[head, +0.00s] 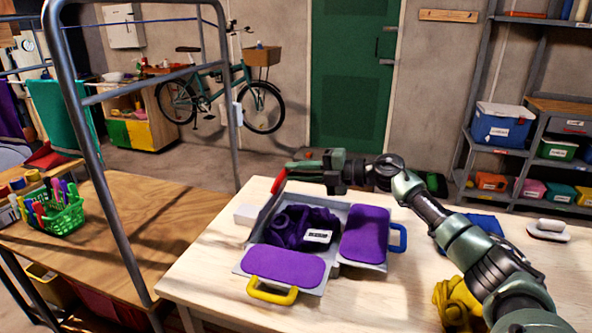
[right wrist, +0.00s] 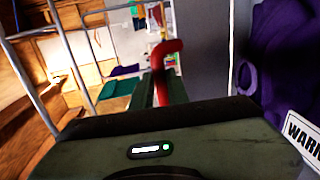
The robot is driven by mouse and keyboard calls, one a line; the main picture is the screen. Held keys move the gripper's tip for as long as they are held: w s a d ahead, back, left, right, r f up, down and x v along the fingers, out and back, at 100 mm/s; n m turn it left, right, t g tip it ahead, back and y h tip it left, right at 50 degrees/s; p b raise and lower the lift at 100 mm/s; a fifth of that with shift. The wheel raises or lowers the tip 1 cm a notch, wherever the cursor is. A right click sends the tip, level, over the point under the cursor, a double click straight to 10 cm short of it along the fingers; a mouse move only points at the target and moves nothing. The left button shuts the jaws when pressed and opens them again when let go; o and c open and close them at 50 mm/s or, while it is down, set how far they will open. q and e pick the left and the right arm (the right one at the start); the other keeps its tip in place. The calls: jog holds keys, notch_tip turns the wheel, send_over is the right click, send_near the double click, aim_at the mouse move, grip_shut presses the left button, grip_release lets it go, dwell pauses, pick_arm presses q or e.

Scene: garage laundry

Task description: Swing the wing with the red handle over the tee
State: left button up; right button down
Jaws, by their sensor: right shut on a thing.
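The folding board (head: 345,213) lies on the pale wooden table, with a bunched purple tee (head: 290,222) in its middle. The red handle (head: 279,183) is at the board's far left, and its wing (head: 266,212) stands up on edge at the left of the tee. My right gripper (head: 288,172) reaches in from the right and is shut on the red handle. The handle also shows between the fingers in the right wrist view (right wrist: 160,68). Purple-padded wings with a yellow handle (head: 272,292) and a blue handle (head: 398,238) lie flat. My left gripper is not in view.
A yellow cloth (head: 455,300) and a blue cloth (head: 480,223) lie on the right of the table (head: 215,280). A small white block (head: 246,214) sits left of the board. A metal frame (head: 95,165) stands at the left, by a wooden bench with a green marker basket (head: 58,218).

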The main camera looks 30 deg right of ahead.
jog(key=f, duration=0.2)
jog(key=shift+s+a+f, duration=0.15)
jog(key=shift+a+f, duration=0.15)
jog(key=shift+a, duration=0.05)
jog(key=c, duration=1.7)
grip_release()
jog(key=shift+c, duration=0.2)
jog(key=shift+o, duration=0.5)
jog(key=shift+w+a+f, duration=0.1)
jog(key=shift+w+f, duration=0.05)
jog(key=shift+w, duration=0.2)
jog(key=shift+r, duration=0.2)
